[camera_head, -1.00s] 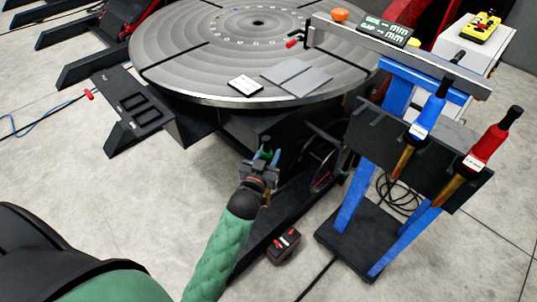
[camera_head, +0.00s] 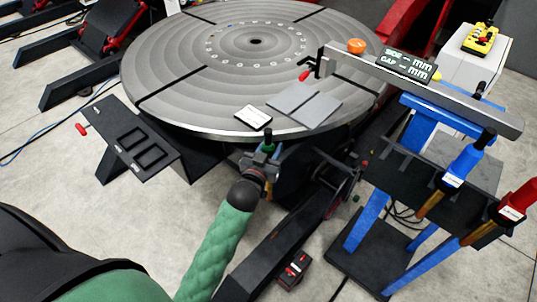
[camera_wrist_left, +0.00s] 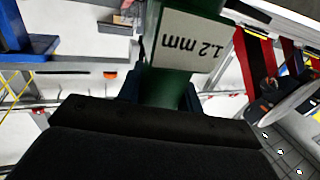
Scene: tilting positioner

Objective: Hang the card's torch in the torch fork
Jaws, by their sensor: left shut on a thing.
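My left gripper (camera_head: 267,165) is shut on a green torch (camera_head: 268,148) just in front of the turntable's near edge. In the left wrist view the green torch (camera_wrist_left: 165,90) carries a white label reading 1.2 mm, upside down. A small white card (camera_head: 253,117) lies on the turntable near its front edge; its print is too small to read. A blue torch (camera_head: 466,164) and a red torch (camera_head: 515,203) hang in a dark rack (camera_head: 432,172) at the right. I cannot make out which part is the torch fork. My right gripper is not in view.
The round turntable (camera_head: 200,70) fills the middle and bears two grey plates (camera_head: 303,106). A long grey bar (camera_head: 450,93) with a display (camera_head: 407,67) stands above the rack. A dark slotted tray (camera_head: 135,140) is at the left.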

